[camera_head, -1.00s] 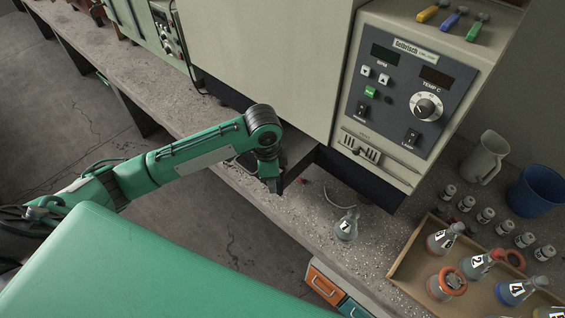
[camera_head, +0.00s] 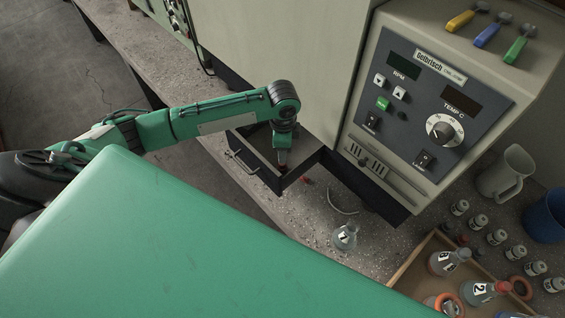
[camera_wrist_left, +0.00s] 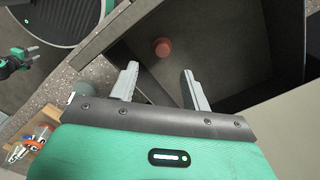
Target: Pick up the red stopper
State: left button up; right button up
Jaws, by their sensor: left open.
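The red stopper (camera_wrist_left: 162,47) lies on the dark floor inside the open drawer, near a side wall, in the left wrist view. The drawer (camera_head: 236,158) stands pulled out under the grey machine. In the wrist view my left gripper (camera_wrist_left: 160,70) is open and empty, its fingers pointing towards the stopper, which appears centred beyond the tips. My right gripper (camera_wrist_left: 25,52) seems to show at the wrist view's left edge, too small to judge.
A flask marked 7 (camera_head: 345,236) stands on the bench right of the drawer, near a tube. Another small red item (camera_head: 307,181) lies beside the drawer. A wooden tray (camera_head: 408,270) with several flasks is at the lower right. The drawer walls surround the stopper.

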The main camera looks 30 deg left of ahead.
aim_at(282, 166)
pick_arm(q)
jog(key=shift+w+f, duration=0.1)
jog(key=shift+f, duration=1)
jog(key=shift+f+p, duration=0.4)
jog(key=shift+f, duration=0.1)
notch_tip(282, 166, down, 4)
jog(key=shift+a+r+p, duration=0.15)
jog(key=shift+r+p, duration=0.05)
jog(key=shift+p, duration=0.4)
jog(key=shift+f, duration=0.4)
pick_arm(e)
jog(key=shift+w+a+r, duration=0.1)
jog(key=shift+w+r, duration=0.25)
jog(key=shift+r, duration=0.2)
jog(key=shift+w+a+r, duration=0.1)
jog(key=shift+w+r, duration=0.2)
jog(key=shift+r, duration=0.25)
pick_arm(q)
grip_shut()
pick_arm(e)
jog(key=shift+d, duration=0.15)
